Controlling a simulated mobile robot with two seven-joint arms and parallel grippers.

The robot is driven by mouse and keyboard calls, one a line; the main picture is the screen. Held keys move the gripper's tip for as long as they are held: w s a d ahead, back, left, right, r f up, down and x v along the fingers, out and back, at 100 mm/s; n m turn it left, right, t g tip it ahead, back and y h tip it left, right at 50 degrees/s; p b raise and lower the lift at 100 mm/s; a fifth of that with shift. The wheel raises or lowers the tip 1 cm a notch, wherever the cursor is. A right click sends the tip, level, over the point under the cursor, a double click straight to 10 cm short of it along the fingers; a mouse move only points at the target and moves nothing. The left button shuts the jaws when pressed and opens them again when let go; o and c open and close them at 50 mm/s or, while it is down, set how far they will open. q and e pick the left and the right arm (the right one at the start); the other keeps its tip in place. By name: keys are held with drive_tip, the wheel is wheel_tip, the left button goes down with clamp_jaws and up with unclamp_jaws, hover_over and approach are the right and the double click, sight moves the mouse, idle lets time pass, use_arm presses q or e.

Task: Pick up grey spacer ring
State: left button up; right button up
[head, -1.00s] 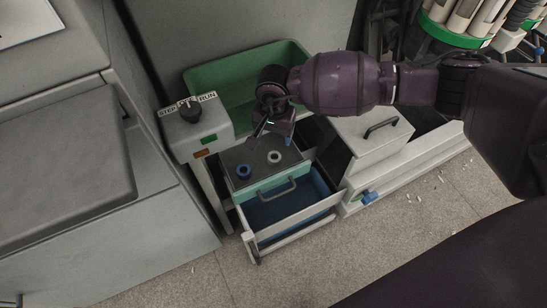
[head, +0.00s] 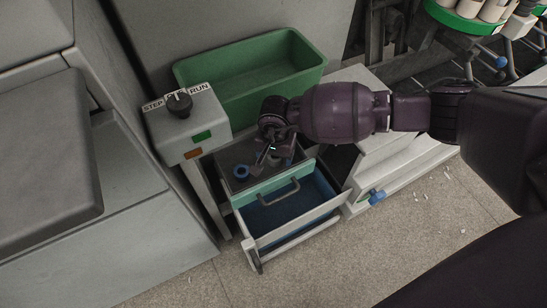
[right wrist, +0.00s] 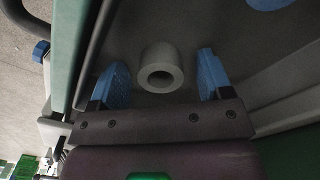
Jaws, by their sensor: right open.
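The grey spacer ring (right wrist: 160,54) stands on a dark grey surface in the right wrist view, a short hollow cylinder. My right gripper (right wrist: 162,80) is open, with one blue fingertip on each side of the ring and visible gaps to it. In the head view, my right gripper (head: 266,155) points down over the tray top of the drawer unit (head: 232,157), and hides most or all of the grey ring there. My left gripper is not in view.
A blue ring (head: 241,172) lies on the same tray, left of the gripper. An open drawer (head: 290,213) with a blue inside sits below. A green bin (head: 250,85) stands behind, and a control box with a knob (head: 180,105) to the left.

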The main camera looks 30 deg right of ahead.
drive_tip(key=shift+f, duration=0.15)
drive_tip(key=shift+c, duration=0.3)
drive_tip(key=c, duration=0.9)
drive_tip(key=shift+c, duration=0.2)
